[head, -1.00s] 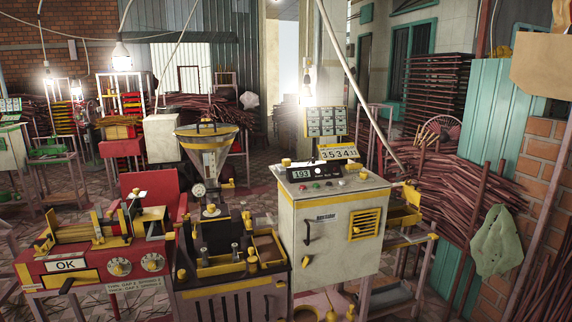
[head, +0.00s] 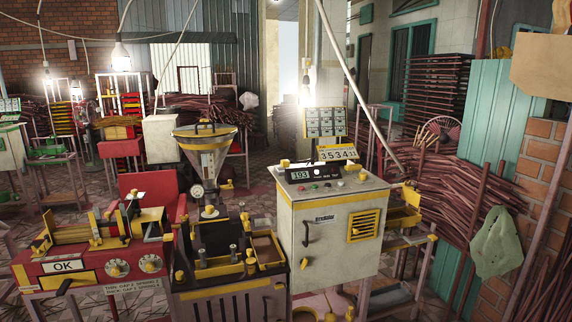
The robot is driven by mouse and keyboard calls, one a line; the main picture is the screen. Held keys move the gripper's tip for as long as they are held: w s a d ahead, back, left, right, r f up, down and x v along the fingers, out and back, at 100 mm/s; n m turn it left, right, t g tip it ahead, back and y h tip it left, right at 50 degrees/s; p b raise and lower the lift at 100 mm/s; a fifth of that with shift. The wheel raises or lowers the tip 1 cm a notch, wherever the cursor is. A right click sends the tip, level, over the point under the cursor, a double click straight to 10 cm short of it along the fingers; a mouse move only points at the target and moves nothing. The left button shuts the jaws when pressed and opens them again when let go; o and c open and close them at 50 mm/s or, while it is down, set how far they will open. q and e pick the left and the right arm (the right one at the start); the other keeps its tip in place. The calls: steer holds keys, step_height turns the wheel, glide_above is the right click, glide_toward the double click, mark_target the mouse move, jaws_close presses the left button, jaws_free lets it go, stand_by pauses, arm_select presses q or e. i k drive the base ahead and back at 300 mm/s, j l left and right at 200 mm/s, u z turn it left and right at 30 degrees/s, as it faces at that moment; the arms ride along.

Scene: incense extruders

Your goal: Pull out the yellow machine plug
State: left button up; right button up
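No gripper of mine shows in the head view. A cream machine cabinet (head: 325,265) with a digital display (head: 300,175) stands right of centre. It has a yellow vent grille (head: 364,225), a dark door handle and small yellow knobs on top. A dark machine with yellow parts (head: 228,265) and a metal hopper (head: 205,150) stand to its left. A red machine (head: 90,285) with yellow rails and an "OK" label is at the lower left. I cannot tell which yellow part is the plug.
A yellow-edged rack (head: 405,215) stands right of the cabinet. Bundles of reddish sticks (head: 450,190) and a pale green cloth (head: 496,240) are at the right. A red chair (head: 150,190) is behind the red machine. Bare floor between the machines is narrow.

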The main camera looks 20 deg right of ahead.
mark_target(285, 163)
steer(key=i+l, duration=0.15)
steer(key=l, duration=0.2)
steer(key=i+l, duration=0.15)
steer(key=l, duration=0.15)
steer(key=i+l, duration=0.15)
steer(key=l, duration=0.2)
steer(key=i+l, duration=0.15)
steer(key=l, duration=0.2)
steer(key=i+l, duration=0.2)
steer(key=l+u, duration=0.1)
steer(key=u, duration=0.75)
steer(key=l+u, duration=0.15)
steer(key=u, duration=0.3)
